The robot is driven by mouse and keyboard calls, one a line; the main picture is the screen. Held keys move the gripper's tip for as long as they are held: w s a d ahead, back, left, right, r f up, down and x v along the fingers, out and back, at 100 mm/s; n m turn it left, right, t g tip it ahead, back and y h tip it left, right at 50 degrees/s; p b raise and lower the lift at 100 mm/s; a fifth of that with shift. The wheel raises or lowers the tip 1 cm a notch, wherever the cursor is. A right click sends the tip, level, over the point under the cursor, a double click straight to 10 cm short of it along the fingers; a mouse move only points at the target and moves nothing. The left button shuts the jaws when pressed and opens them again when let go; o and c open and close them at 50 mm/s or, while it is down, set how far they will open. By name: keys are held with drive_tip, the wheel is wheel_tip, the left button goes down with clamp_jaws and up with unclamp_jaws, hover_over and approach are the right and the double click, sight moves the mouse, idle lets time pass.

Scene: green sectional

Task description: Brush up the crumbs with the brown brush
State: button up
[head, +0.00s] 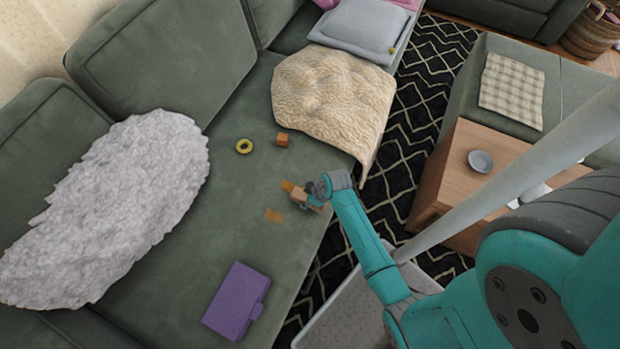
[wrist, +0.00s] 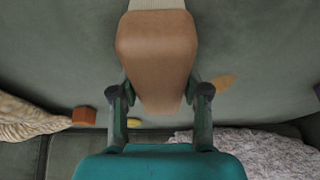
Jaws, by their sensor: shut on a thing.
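My gripper (head: 316,192) is low over the front part of the green sofa seat (head: 185,262). It is shut on the brown brush (head: 299,196). In the wrist view the brush (wrist: 156,55) lies between the two fingers of my gripper (wrist: 160,92), its pale bristle end (wrist: 157,5) at the top edge. Flat orange-tan patches that look like crumbs lie on the seat. One patch of crumbs (head: 273,215) is below left of the brush; another (head: 287,185) is just above it. One patch (wrist: 226,82) shows right of the brush in the wrist view. Whether the bristles touch the seat is unclear.
A yellow ring (head: 244,146) and a brown cube (head: 282,140) lie farther back on the seat. A purple case (head: 237,302) lies nearer. A grey fluffy throw (head: 115,215) and a beige throw (head: 335,100) flank bare seat. A wooden table (head: 455,180) with a bowl (head: 480,161) stands right.

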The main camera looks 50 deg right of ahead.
sight(286, 188)
drive_tip(key=shift+w+a+f, duration=0.1)
drive_tip(key=shift+w+a, duration=0.15)
drive_tip(key=shift+w, duration=0.4)
drive_tip(key=shift+w+a+f, duration=0.1)
drive_tip(key=shift+w+a, duration=0.15)
drive_tip(key=shift+w, duration=0.4)
drive_tip(key=shift+c, duration=0.5)
